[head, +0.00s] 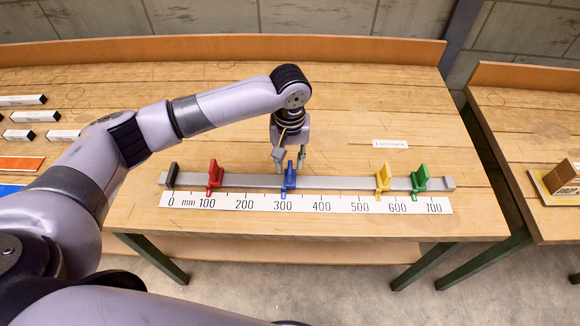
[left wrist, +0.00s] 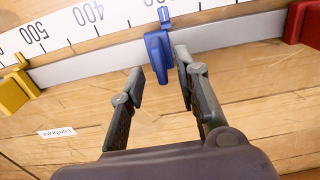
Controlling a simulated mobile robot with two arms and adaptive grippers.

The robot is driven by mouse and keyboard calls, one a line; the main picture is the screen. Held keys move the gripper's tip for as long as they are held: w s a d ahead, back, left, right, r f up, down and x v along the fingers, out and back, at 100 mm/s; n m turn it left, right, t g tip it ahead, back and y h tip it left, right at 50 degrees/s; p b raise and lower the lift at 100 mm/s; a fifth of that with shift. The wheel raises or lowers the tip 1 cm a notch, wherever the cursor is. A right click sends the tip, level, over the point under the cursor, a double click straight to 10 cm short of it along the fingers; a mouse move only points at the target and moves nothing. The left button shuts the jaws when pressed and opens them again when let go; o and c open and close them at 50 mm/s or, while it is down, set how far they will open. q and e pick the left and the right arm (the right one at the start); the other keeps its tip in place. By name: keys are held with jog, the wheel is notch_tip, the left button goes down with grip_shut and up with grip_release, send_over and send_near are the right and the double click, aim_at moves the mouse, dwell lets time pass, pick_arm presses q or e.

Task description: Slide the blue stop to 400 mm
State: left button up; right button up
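The blue stop (head: 290,177) sits on the grey rail (head: 340,183), its pointer close to the 300 mark of the white scale (head: 340,205). In the left wrist view the blue stop (left wrist: 158,55) stands between the fingertips of my left gripper (left wrist: 160,78), with a gap visible on at least one side. In the head view my left gripper (head: 290,160) points down at the stop's upright plate, fingers apart. I cannot tell whether either finger touches it. The 400 mark lies to the right of the stop in the head view. My right gripper is out of view.
A red stop (head: 215,173) is to the left on the rail; yellow (head: 383,176) and green (head: 420,177) stops are to the right. The rail between blue and yellow is clear. A small label (head: 390,144) lies behind.

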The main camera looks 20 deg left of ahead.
aim_at(290, 167)
pick_arm(q)
jog(key=shift+f, duration=2.2)
grip_shut()
